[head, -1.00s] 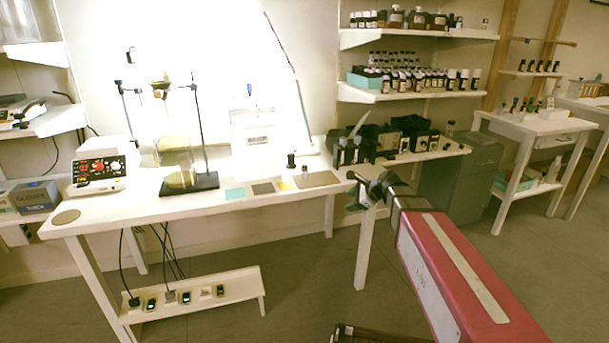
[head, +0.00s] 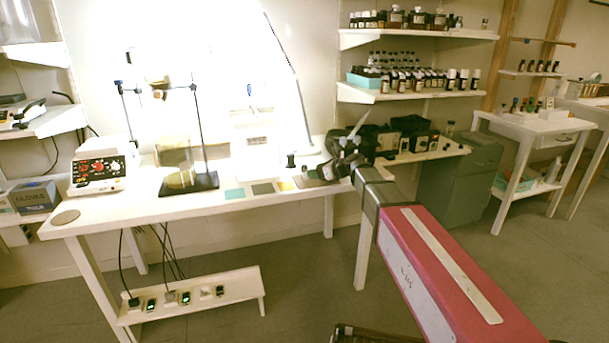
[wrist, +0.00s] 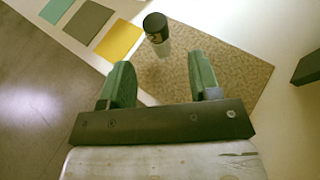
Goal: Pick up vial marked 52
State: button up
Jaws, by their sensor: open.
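A small vial (wrist: 156,33) with a black cap and clear glass body stands by the edge of a tan cork mat (wrist: 225,70) in the wrist view. A pale mark shows on its dark upper part, but I cannot read a number. My gripper (wrist: 160,72) is open and empty, its two green fingers apart, with the vial ahead of them, nearer the left finger. In the head view my gripper (head: 332,168) is over the right part of the white table and covers much of the mat. A small dark-capped bottle (head: 291,160) shows left of it; I cannot tell if it is the same vial.
Yellow (wrist: 119,40), grey (wrist: 88,21) and teal (wrist: 57,9) squares lie left of the mat. Dark bottles and boxes (head: 410,135) stand right of my gripper. A lab stand (head: 188,183) and control box (head: 97,172) stand further left. A dark block (wrist: 306,68) is at the wrist view's right.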

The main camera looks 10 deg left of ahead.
aim_at(304, 173)
jog(key=x, duration=0.5)
jog(key=shift+d, duration=0.1)
jog(key=c, duration=1)
